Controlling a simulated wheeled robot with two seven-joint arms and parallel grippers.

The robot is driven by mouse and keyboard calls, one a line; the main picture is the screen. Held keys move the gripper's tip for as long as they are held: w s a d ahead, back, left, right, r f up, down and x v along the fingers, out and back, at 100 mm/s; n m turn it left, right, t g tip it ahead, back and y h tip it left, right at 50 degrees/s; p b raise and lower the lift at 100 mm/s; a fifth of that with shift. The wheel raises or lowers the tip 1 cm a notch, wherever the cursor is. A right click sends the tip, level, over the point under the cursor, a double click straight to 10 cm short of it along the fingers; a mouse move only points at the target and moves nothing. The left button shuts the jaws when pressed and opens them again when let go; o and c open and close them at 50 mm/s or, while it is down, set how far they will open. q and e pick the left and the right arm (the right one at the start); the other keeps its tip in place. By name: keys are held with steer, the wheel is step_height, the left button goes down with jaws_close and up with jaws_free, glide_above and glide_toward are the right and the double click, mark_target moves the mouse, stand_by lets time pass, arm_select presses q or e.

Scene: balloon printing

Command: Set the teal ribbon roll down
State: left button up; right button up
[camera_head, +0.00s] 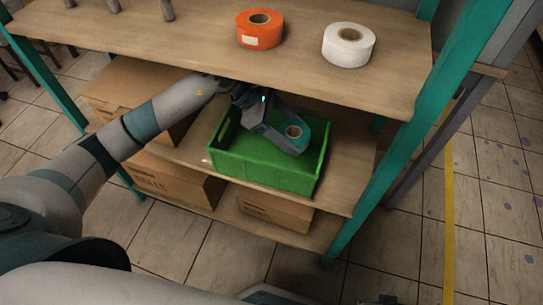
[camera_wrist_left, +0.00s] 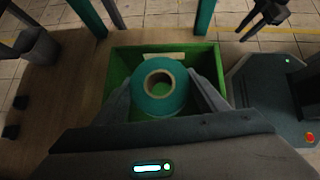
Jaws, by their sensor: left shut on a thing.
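The teal ribbon roll (camera_head: 316,132) has a brown cardboard core and is held in my left gripper (camera_head: 290,138), inside the green crate (camera_head: 262,174) on the middle shelf. In the left wrist view, the two fingers of the left gripper (camera_wrist_left: 160,98) are closed on opposite sides of the teal roll (camera_wrist_left: 160,109). The green crate (camera_wrist_left: 117,74) surrounds it there, and its floor shows through the core. Whether the roll touches the crate floor cannot be told. A dark gripper-like part, seemingly my right gripper (camera_wrist_left: 262,24), shows at the top right; its opening is unclear.
The top shelf (camera_head: 200,38) overhangs the crate and carries an orange roll (camera_head: 258,38) and a white roll (camera_head: 346,55). Cardboard boxes (camera_head: 118,92) stand left of the crate and below it (camera_head: 275,207). A teal shelf post (camera_head: 393,160) rises at the right.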

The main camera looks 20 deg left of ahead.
arm_select(q)
steer(key=shift+f, duration=0.1)
glide_above(290, 162)
step_height(290, 162, down, 6)
steer(key=shift+r, duration=0.1)
arm_select(e)
steer(key=shift+f, duration=0.3)
arm_select(q)
steer(key=shift+f, duration=2)
arm_select(e)
steer(key=shift+w, duration=0.1)
arm_select(q)
steer(key=o, duration=1.1)
arm_select(e)
steer(key=shift+a+r, duration=0.1)
steer(key=shift+r, duration=0.05)
